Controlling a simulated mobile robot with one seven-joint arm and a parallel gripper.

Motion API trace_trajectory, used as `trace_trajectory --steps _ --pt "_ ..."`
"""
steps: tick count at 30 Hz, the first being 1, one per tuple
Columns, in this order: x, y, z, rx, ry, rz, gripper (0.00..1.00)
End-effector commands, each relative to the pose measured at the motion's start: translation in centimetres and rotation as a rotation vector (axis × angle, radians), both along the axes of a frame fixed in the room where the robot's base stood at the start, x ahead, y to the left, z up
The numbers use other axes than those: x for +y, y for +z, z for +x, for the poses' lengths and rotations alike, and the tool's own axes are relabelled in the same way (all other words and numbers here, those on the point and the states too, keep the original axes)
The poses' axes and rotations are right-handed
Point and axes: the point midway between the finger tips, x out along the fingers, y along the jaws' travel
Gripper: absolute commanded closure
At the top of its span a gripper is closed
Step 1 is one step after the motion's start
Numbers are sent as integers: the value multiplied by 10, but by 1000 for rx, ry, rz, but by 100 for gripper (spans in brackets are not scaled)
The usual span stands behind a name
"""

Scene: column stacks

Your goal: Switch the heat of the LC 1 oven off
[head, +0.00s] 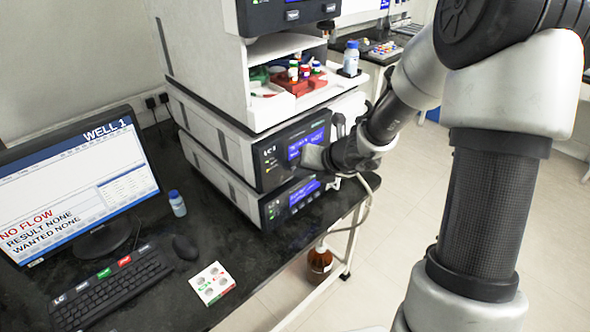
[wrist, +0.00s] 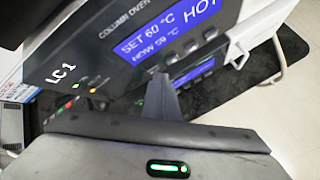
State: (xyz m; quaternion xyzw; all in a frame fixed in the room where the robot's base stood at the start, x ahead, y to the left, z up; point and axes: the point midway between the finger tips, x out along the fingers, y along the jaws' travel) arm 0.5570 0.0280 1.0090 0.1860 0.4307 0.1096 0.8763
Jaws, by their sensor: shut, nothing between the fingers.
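The LC 1 column oven (head: 268,162) is a grey and black unit in the stack on the bench. Its front panel also fills the upper part of the wrist view (wrist: 115,70). Its blue display (wrist: 165,35) reads SET 60 °C, a NOW line that seems to say 59, and HOT. A row of small grey buttons (wrist: 191,48) sits below the display. My gripper (wrist: 160,84) is shut and empty, its fingertips close to the panel under the display. I cannot tell whether they touch. In the head view my gripper (head: 314,158) covers part of the panel.
A similar unit (head: 282,207) with a blue display lies below the oven. A white tray unit (head: 275,115) with bottles stands above. A monitor (head: 75,180) reads NO FLOW. A keyboard (head: 110,290), a mouse (head: 185,247) and a small bottle (head: 177,203) are on the black bench.

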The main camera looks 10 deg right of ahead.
Motion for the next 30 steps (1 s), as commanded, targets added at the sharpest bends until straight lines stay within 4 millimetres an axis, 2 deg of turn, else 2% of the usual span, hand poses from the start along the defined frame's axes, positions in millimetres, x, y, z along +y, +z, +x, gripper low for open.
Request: trace_trajectory --steps 30 --pt "-15 1 -19 -1 -1 -2 100"
